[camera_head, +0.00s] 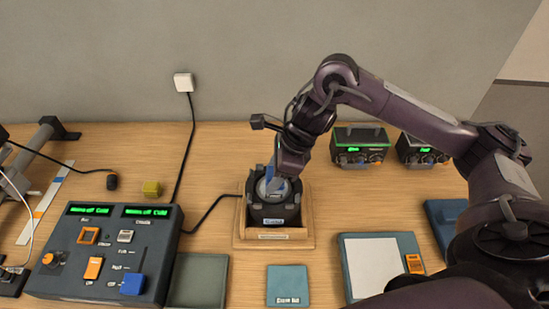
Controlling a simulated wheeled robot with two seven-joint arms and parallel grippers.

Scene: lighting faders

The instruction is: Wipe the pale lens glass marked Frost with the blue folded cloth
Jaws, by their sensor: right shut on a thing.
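A dark round lamp housing (274,212) stands on a wooden base (244,238). A pale lens glass (280,188) shows at its top, partly hidden. The label on the base is too small to read as Frost. My right gripper (278,174) comes down from above, right over the lens. It is shut on the blue folded cloth (270,176), of which only a narrow blue strip shows. The cloth is at the lens; I cannot tell whether it presses on the glass.
A grey tray (200,278), a teal mat (288,284) and a board with a pale sheet (372,262) lie in front. Two green-display boxes (360,146) stand behind my right arm.

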